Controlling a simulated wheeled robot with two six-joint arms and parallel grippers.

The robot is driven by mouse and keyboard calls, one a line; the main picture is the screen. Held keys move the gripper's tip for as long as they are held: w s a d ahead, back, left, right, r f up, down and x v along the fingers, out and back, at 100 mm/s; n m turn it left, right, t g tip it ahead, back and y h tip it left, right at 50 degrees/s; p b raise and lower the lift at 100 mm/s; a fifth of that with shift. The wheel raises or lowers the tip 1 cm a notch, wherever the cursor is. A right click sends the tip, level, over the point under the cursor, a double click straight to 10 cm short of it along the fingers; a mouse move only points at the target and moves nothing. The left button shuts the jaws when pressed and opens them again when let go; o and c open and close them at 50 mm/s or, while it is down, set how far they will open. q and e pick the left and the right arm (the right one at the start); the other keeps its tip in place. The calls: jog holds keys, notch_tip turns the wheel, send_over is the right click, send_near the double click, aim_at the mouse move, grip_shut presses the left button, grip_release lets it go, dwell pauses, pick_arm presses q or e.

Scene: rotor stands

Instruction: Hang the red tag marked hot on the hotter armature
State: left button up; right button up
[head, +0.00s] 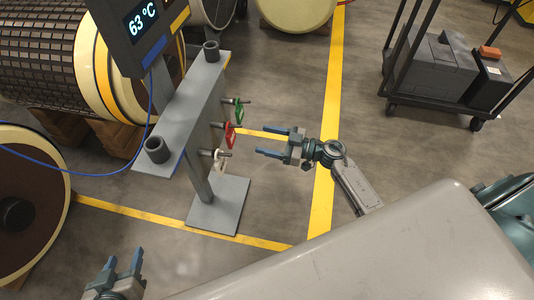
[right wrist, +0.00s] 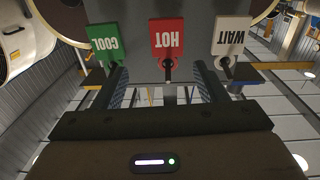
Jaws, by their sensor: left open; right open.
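The red tag marked HOT (head: 230,136) hangs on the middle peg of a grey stand (head: 200,105). It hangs between a green COOL tag (head: 239,111) and a white WAIT tag (head: 219,160). In the right wrist view the red tag (right wrist: 166,38) is upside down, in line with the gap between my fingers. My right gripper (head: 266,142) is open and empty, a short way right of the red tag. My left gripper (head: 125,262) is open and empty at the bottom left. A large armature (head: 45,60) lies at the upper left; another (head: 30,215) is at the left edge.
A display (head: 140,25) on the stand reads 63 °C, and a blue cable (head: 75,173) runs left from it. Dark cups (head: 157,149) sit on the stand's top. A black cart (head: 455,105) with grey boxes stands at the right. Floor between stand and cart is clear, with yellow lines.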

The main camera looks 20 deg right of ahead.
aim_at(233, 137)
pick_arm(q)
jog(key=w+a+r+t+b, duration=0.1)
jog(key=w+r+t, duration=0.2)
jog(key=r, duration=0.2)
jog(key=w+r+t+b, duration=0.1)
jog(key=w+r+t, duration=0.2)
jog(key=r+t, duration=0.15)
pick_arm(e)
jog(key=shift+g, duration=0.5)
jog(key=x, duration=0.5)
jog(key=shift+s+a+f, duration=0.2)
jog(key=shift+a, duration=0.05)
jog(key=p+x, duration=0.2)
jog(key=x, duration=0.1)
jog(key=shift+w+a, duration=0.25)
jog(key=shift+a, duration=0.1)
pick_arm(q)
jog(key=s+d+f+g, duration=0.1)
jog(key=s+f+g, duration=0.6)
jog(key=f, duration=0.3)
jog(key=shift+g, duration=0.55)
pick_arm(e)
jog(key=shift+w+a, duration=0.2)
jog(key=shift+a, duration=0.1)
pick_arm(q)
jog(key=shift+f, duration=0.1)
pick_arm(e)
jog(key=shift+c, duration=0.3)
jog(key=c, duration=0.9)
